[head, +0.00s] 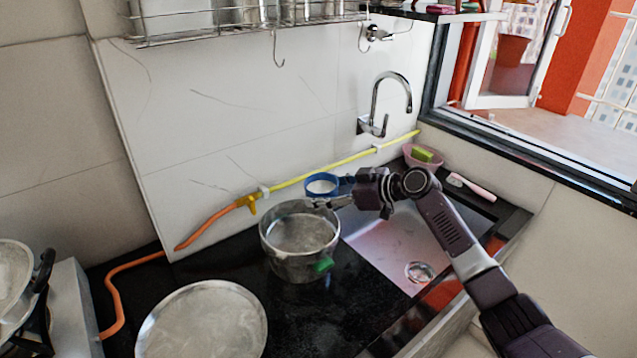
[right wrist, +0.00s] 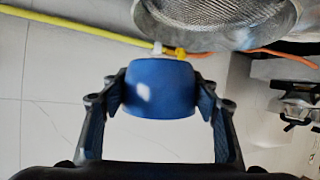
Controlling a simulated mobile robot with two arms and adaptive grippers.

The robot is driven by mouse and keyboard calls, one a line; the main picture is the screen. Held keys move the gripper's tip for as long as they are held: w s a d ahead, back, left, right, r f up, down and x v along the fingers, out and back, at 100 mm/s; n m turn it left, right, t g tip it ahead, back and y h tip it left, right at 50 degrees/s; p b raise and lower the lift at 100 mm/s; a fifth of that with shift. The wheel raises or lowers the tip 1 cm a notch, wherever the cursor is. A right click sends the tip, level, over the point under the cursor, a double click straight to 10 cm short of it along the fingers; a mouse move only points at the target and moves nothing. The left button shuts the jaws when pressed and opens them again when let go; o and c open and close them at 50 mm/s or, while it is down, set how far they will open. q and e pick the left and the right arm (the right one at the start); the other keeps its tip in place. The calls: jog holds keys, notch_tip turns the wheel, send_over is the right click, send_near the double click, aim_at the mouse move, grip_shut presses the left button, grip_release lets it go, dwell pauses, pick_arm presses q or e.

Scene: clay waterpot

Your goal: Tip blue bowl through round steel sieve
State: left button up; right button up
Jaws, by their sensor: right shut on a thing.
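The blue bowl (head: 309,190) is held in my right gripper (head: 335,190), upright or nearly so, at the back edge of the round steel vessel. Its inside looks pale; I cannot tell what it holds. In the right wrist view the blue bowl (right wrist: 160,88) sits between both fingers of my right gripper (right wrist: 160,95). The round steel sieve's mesh (right wrist: 225,14) shows beyond it, apart from the bowl. In the head view the sieve appears to rest in the top of the steel pot (head: 290,266), with a green part (head: 323,265) at the front. My left gripper is out of view.
A large round steel plate (head: 203,325) lies on the black counter at the front left. The sink (head: 385,235) and tap (head: 385,100) are right. A yellow-orange hose (head: 320,174) runs along the wall. A pink bowl with a sponge (head: 423,156) stands in the back corner.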

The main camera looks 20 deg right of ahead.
jog(key=shift+w+a+r, duration=0.15)
jog(key=shift+w+a, duration=0.1)
jog(key=shift+w, duration=0.4)
jog(key=shift+d+f, duration=0.25)
jog(key=shift+w+d+f+n+h, duration=0.1)
jog(key=shift+d+f+n+h, duration=0.1)
jog(key=shift+f, duration=0.25)
jog(key=shift+d+f+n+h, duration=0.1)
jog(key=shift+f+h, duration=0.1)
jog(key=shift+f, duration=0.4)
jog(key=shift+a+r, duration=0.1)
jog(key=shift+a, duration=0.15)
jog(key=shift+d+f+n+h, duration=0.2)
jog(key=shift+f+n+h, duration=0.3)
jog(key=shift+f, duration=0.2)
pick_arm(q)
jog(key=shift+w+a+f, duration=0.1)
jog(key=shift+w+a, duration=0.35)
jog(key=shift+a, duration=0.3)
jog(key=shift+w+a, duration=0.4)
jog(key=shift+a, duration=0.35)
pick_arm(e)
jog(key=shift+f+n+h, duration=0.3)
jog(key=shift+f, duration=0.05)
